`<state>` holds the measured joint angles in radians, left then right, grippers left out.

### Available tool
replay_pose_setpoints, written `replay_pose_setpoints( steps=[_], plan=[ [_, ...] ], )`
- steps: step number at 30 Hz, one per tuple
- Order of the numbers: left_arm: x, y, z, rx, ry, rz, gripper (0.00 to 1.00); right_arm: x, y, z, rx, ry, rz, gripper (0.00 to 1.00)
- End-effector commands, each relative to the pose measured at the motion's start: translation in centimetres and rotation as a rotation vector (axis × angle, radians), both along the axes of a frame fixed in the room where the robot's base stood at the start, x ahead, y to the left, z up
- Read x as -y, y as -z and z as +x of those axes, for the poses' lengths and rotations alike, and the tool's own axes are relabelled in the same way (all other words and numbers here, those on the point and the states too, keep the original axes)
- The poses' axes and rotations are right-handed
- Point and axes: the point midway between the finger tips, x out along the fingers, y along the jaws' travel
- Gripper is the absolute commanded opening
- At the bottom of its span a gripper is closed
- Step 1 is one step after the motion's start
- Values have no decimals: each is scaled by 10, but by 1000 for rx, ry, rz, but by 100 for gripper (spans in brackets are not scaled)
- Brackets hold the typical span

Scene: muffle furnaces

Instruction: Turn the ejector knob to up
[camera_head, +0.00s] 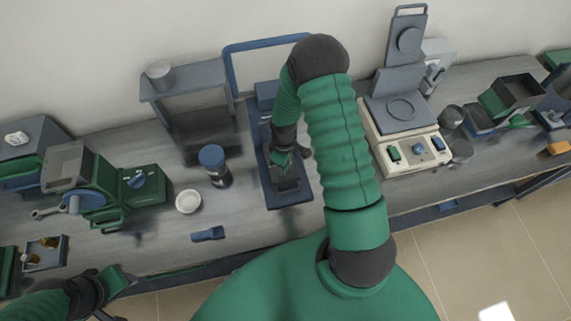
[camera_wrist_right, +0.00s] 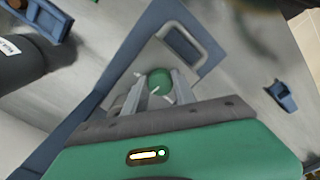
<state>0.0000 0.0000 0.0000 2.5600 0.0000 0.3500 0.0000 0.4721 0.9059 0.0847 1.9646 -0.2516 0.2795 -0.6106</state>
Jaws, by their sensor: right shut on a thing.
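The ejector knob (camera_wrist_right: 160,79) is a small green round knob in the right wrist view, at the middle of a device with a blue base. My right gripper (camera_wrist_right: 156,86) is shut on it, one finger on each side. In the head view my right gripper (camera_head: 282,160) reaches down over the same device (camera_head: 288,198), and it and the arm hide the knob there. My left gripper (camera_head: 114,281) is at the lower left, away from the device; its fingers are too unclear to tell open from shut.
A blue-capped jar (camera_head: 213,165), a white dish (camera_head: 188,201) and a small blue piece (camera_head: 208,234) lie left of the device. A green machine (camera_head: 105,196) stands further left. A cream instrument (camera_head: 410,150) stands to the right. A grey shelf (camera_head: 185,90) is behind.

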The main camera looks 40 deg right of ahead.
Motion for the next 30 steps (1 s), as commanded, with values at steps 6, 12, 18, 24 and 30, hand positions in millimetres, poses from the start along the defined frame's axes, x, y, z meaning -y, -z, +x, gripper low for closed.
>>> replay_pose_setpoints(
  steps=[6,12,18,24,30],
  plan=[
    [0,3,0,0,0,0,40,-4,0,4,6,198,4,0],
    [0,6,0,0,0,0,40,-4,0,3,5,388,4,0],
    [0,8,0,0,0,0,40,-3,0,3,1,569,5,0],
    [0,9,0,0,0,0,40,-2,0,2,0,717,5,0],
    [0,10,0,0,0,0,40,-2,0,2,-2,818,5,0]
  ],
)
